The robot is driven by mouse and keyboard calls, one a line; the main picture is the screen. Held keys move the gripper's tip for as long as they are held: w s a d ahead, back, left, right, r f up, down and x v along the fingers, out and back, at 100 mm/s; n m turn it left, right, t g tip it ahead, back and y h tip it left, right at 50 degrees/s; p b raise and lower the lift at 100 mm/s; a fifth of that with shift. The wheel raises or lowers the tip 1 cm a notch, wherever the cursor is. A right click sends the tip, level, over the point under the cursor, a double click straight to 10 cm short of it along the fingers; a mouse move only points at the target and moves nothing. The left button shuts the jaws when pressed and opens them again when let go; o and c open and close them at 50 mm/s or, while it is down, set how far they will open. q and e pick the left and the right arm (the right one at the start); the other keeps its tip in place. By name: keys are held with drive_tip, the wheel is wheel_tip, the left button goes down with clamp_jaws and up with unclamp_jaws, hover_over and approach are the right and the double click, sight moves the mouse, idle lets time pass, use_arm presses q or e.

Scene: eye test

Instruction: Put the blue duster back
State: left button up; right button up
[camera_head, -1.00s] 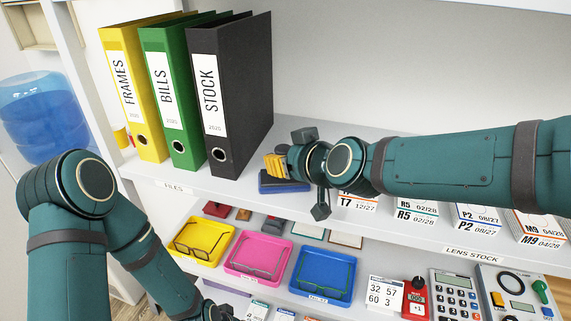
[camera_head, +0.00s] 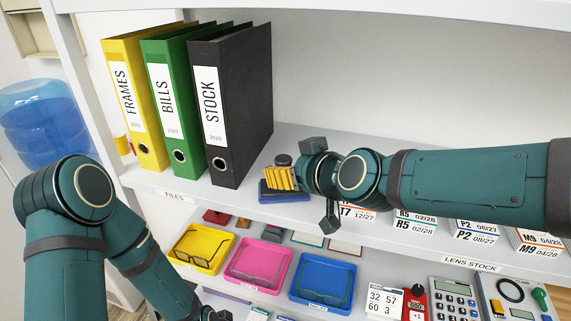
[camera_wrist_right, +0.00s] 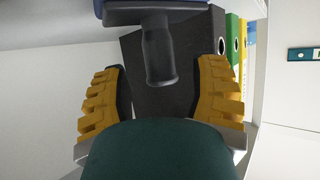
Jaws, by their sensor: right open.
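The blue duster (camera_head: 286,196) lies flat on the upper shelf, right of the black STOCK binder. Its dark handle stands up, and the knob (camera_head: 283,160) shows just past my right fingers. My right gripper (camera_head: 280,178), with yellow ridged pads, is open at the handle. In the right wrist view the dark handle (camera_wrist_right: 160,52) hangs from the blue-edged head (camera_wrist_right: 150,4) at the top. The open right fingers (camera_wrist_right: 162,72) stand on either side of it, with gaps on both sides. My left arm runs out at the bottom edge; its fingers are not in view.
Yellow, green and black binders (camera_head: 226,110) stand left of the duster. Lens boxes (camera_head: 415,220) line the shelf's front edge under my right arm. The lower shelf holds yellow, pink and blue trays (camera_head: 298,296) with glasses. The upper shelf behind the duster is clear.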

drive_tip(key=p+v, duration=0.2)
drive_tip(key=v, duration=0.7)
drive_tip(key=shift+s+d+r, duration=0.2)
drive_tip(key=shift+s, duration=0.05)
